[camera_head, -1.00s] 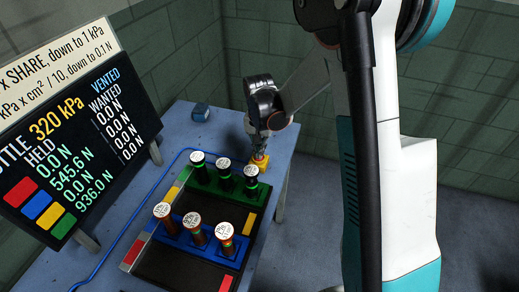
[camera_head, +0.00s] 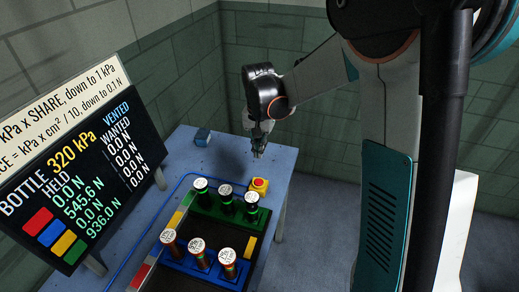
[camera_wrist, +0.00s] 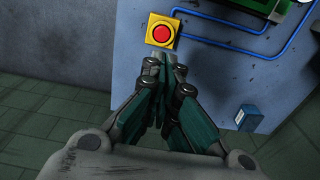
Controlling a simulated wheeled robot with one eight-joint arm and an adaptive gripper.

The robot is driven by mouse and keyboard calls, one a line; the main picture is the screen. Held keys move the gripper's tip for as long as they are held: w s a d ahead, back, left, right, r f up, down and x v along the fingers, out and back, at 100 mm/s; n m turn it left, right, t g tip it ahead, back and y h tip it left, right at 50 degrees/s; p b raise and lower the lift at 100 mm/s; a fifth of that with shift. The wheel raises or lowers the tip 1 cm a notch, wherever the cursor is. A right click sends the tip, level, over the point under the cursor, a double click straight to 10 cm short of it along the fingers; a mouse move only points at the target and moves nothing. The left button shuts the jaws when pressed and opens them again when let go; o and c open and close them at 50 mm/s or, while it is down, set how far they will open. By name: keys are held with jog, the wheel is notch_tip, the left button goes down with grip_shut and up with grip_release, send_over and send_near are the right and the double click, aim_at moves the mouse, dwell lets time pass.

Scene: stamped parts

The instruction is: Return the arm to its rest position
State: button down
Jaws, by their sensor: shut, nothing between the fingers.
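My gripper (camera_head: 258,154) is shut and empty. It hangs in the air above the far right part of the blue table (camera_head: 225,160), close to a yellow box with a red button (camera_head: 260,185). In the wrist view my gripper (camera_wrist: 168,60) points toward the table, with its fingertips together just below the yellow button box (camera_wrist: 162,32) in the picture. It appears apart from the button. My arm reaches in from the upper right, bent at the elbow.
A black rack (camera_head: 175,282) holds several upright cylinders in a green row (camera_head: 230,212) and a blue row (camera_head: 203,272). A display board (camera_head: 80,185) stands at left, reading 320 kPa. A small blue block (camera_head: 202,137) lies at the back. A blue hose (camera_head: 147,221) runs along the table.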

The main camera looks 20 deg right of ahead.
jog(key=shift+r, duration=0.1)
jog(key=s+r+n+t, duration=0.3)
jog(key=s+r, duration=0.8)
jog(key=s+r+n+t, duration=0.1)
jog(key=s+n+t, duration=0.2)
jog(key=s, duration=0.9)
jog(key=shift+s+a+r+n+t, duration=0.15)
jog(key=shift+s+a+n+t, duration=0.25)
jog(key=shift+n, duration=0.2)
